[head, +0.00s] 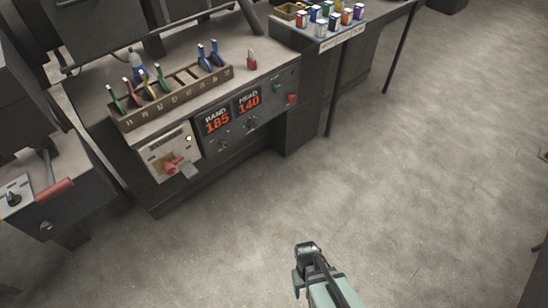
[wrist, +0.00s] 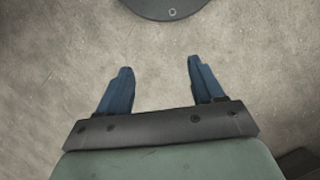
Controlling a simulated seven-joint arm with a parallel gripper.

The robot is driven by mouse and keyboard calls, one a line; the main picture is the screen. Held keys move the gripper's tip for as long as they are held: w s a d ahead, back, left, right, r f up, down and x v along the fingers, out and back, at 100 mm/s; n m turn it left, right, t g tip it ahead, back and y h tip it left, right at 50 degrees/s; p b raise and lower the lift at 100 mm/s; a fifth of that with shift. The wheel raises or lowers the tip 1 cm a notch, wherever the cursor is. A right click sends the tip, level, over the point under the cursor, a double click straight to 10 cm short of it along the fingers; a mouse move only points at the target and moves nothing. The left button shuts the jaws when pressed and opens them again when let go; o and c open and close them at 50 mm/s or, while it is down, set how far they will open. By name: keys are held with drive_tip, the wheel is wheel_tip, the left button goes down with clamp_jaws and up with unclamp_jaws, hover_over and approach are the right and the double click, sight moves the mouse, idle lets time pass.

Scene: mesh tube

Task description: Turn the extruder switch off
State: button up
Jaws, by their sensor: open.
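A pale switch plate (head: 165,152) is on the front of the dark machine at its left corner, with small lettering I cannot read clearly.
Red displays (head: 230,112) read 185 and 140, with knobs below and green and red buttons at right. A wooden tool rack (head: 170,98) and a red padlock (head: 252,62) sit on top. A grey box with a red lever (head: 53,190) stands left. Open floor (head: 400,170) lies right.

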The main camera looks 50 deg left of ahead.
drive_tip(key=s+a+r+n+t+y, duration=0.15)
drive_tip(key=s+a, duration=0.25)
drive_tip(key=a, duration=0.6)
drive_tip(key=s+a+n+t+y, duration=0.1)
drive_tip(key=s+a+n+y, duration=0.2)
drive_tip(key=a, duration=0.6)
drive_tip(key=m+y, duration=0.9)
drive_tip(key=y, duration=0.8)
approach(172, 172)
drive_tip(key=shift+g, duration=0.25)
drive_tip(key=a, duration=1.1)
drive_tip(key=shift+w+a+f, duration=0.1)
drive_tip(key=shift+w+f, duration=0.05)
drive_tip(key=shift+f, duration=0.1)
drive_tip(key=c, duration=1.1)
